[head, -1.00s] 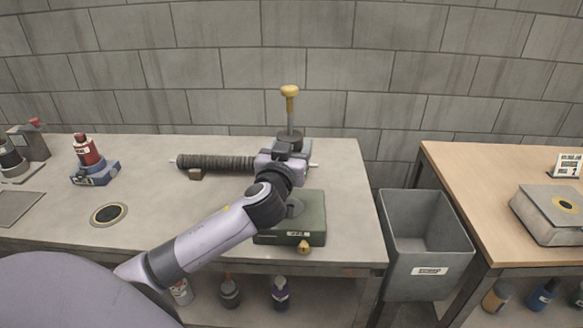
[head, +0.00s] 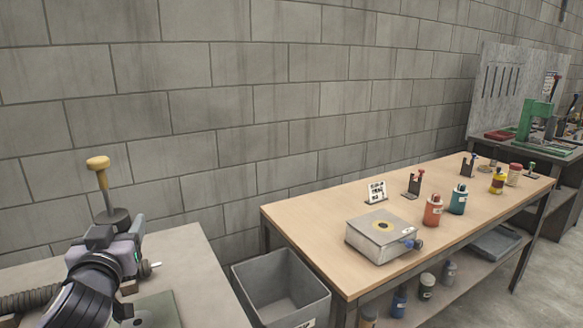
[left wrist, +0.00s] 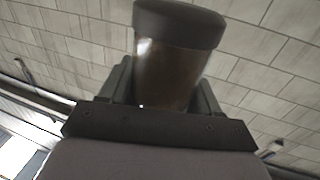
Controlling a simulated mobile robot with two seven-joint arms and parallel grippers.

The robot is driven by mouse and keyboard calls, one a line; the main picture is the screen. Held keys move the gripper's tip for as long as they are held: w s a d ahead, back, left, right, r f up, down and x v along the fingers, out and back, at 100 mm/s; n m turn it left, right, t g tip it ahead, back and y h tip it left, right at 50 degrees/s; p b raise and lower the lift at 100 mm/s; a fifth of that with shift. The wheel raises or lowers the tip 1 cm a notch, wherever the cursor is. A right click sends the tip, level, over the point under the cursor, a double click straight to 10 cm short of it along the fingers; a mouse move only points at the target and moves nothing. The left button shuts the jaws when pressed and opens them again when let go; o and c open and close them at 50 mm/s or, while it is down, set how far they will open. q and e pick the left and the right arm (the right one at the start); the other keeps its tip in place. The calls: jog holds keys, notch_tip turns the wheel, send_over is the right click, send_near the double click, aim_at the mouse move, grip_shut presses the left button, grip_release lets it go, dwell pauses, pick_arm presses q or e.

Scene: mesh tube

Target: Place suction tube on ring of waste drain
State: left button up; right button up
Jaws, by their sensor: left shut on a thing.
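My left gripper (head: 117,226) is shut on the suction tube (head: 103,186), which has a yellow knob, a thin grey rod and a dark round collar. It stands nearly upright, slightly tilted, at lower left in the head view. In the left wrist view a brown cylinder with a dark cap (left wrist: 178,60) sits between the gripper's fingers (left wrist: 165,88). My right gripper is not in view.
A grey bin (head: 282,290) stands between the grey bench (head: 205,275) and the wooden table (head: 310,215). A green press (head: 532,122) is at far right.

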aim_at(107, 212)
pick_arm(q)
jog(key=s+d+f+m+h, duration=0.3)
jog(key=s+d+f+h, duration=0.2)
jog(key=s+d+f, duration=0.6)
notch_tip(107, 212, down, 2)
jog(key=shift+s+f+t, duration=0.25)
jog(key=shift+s+t, duration=0.05)
jog(key=shift+s, duration=0.85)
jog(key=w+a+r+n+y, duration=0.1)
jog(key=w+a+r, duration=0.3)
jog(key=r, duration=0.1)
jog(key=w+a+r+n+y, duration=0.1)
jog(key=w+a+r+y, duration=0.1)
jog(key=w+a+r, duration=0.2)
jog(key=w+a+r+n+g+y, duration=0.1)
jog(key=w+a+r+y, duration=0.1)
jog(key=w+a+r, duration=0.3)
jog(key=shift+w+r+n, duration=0.15)
jog(key=shift+w+r, duration=0.2)
jog(key=shift+r, duration=0.35)
jog(key=shift+w+r+n, duration=0.15)
jog(key=shift+w+r, duration=0.2)
jog(key=shift+r, duration=0.3)
jog(key=shift+a+r+y, duration=0.25)
jog(key=shift+r+y, duration=0.05)
jog(key=shift+y, duration=0.2)
